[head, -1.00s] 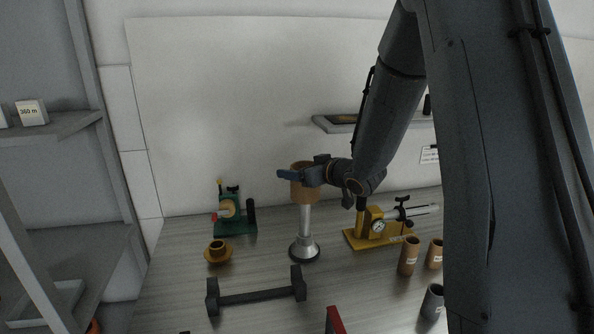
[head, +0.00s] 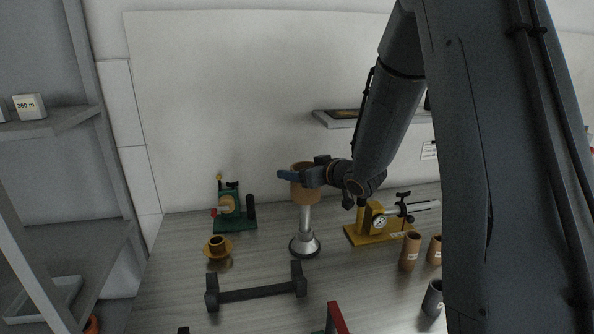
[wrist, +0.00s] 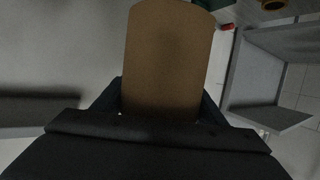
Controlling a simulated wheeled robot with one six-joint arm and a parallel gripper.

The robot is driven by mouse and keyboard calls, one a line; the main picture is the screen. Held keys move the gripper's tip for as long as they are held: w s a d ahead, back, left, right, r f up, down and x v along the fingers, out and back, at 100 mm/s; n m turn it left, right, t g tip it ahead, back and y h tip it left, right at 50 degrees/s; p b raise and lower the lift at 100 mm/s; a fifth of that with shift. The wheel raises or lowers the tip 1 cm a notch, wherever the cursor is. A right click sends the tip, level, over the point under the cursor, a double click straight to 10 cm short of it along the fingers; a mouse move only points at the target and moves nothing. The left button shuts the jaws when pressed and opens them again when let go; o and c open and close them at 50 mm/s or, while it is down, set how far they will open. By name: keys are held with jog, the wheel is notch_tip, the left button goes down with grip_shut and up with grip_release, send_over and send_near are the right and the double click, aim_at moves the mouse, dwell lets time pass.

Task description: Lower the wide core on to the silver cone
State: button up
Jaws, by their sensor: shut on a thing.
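The wide core (head: 305,192) is a brown cardboard tube, held upright in my gripper (head: 300,176). The gripper is shut on it near its upper part. In the wrist view the core (wrist: 166,60) fills the middle, between the dark fingers (wrist: 165,115). The silver cone (head: 304,243) stands on the bench at the foot of a silver post (head: 305,217). The core is at the post's top, well above the cone. The post's top is hidden by the core, so I cannot tell for certain whether the core is around it.
A green device (head: 234,212) and a brass flanged piece (head: 217,248) stand left. A yellow gauge stand (head: 378,228) is close on the right, with brown tubes (head: 410,251) and a grey tube (head: 433,298) beyond. A dark cradle (head: 256,294) lies in front.

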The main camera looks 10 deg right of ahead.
jog(key=shift+f+b, duration=4.95)
jog(key=shift+f, duration=3.2)
jog(key=o, duration=1.2)
jog(key=shift+s, duration=0.1)
